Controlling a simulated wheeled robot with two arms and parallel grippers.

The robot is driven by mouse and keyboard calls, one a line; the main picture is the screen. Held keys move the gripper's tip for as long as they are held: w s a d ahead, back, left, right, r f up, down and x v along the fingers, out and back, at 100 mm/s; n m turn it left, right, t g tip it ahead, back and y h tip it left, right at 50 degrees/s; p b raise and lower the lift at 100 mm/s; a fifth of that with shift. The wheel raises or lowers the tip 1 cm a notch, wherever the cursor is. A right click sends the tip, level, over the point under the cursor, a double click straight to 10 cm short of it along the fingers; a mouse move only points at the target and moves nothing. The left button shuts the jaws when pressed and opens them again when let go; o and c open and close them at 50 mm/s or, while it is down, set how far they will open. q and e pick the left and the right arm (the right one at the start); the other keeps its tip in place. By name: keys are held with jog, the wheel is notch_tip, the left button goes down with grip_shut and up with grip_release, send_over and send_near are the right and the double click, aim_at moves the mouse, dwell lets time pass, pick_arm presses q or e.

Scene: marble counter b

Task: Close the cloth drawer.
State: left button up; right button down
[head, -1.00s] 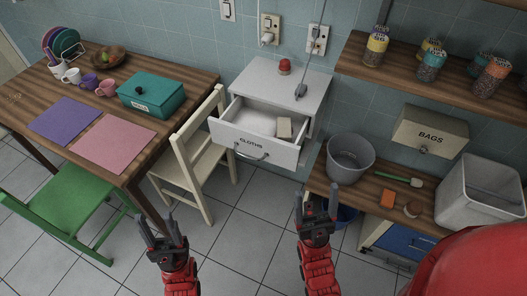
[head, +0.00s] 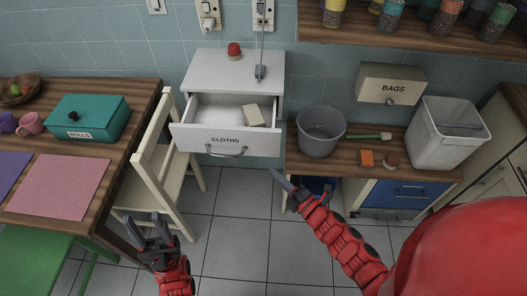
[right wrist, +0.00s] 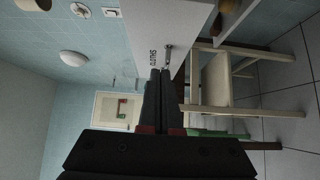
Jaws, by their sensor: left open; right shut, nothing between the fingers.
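The cloth drawer (head: 190,139) is pulled out of a white cabinet (head: 217,70), with a "CLOTHS" label and a metal handle on its front. A pale cloth and a beige block (head: 254,115) lie in it. My right gripper (head: 280,182) is shut and empty, below and right of the drawer handle (head: 226,152) in the head view. In the right wrist view, the drawer front (right wrist: 146,40) lies beyond the shut fingers (right wrist: 159,75); I cannot tell whether they touch it. My left gripper (head: 151,231) is open and empty, low in front of the cream chair.
A cream chair (head: 150,165) stands close left of the drawer, by a wooden table with a teal box (head: 86,120). To the right, a wooden counter holds a grey bucket (head: 320,132) and a white bin (head: 444,140). Tiled floor below the drawer is clear.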

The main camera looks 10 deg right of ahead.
aim_at(255, 145)
jog(key=shift+w+a+p, duration=0.35)
jog(key=shift+w+p, duration=0.1)
jog(key=shift+w, duration=1.2)
jog(key=shift+w+a+p, duration=0.35)
jog(key=shift+w+p, duration=0.1)
jog(key=shift+w, duration=1.2)
jog(key=shift+w+a+p, duration=0.35)
jog(key=shift+w+p, duration=0.1)
jog(key=shift+w, duration=1.2)
jog(key=shift+w, duration=0.1)
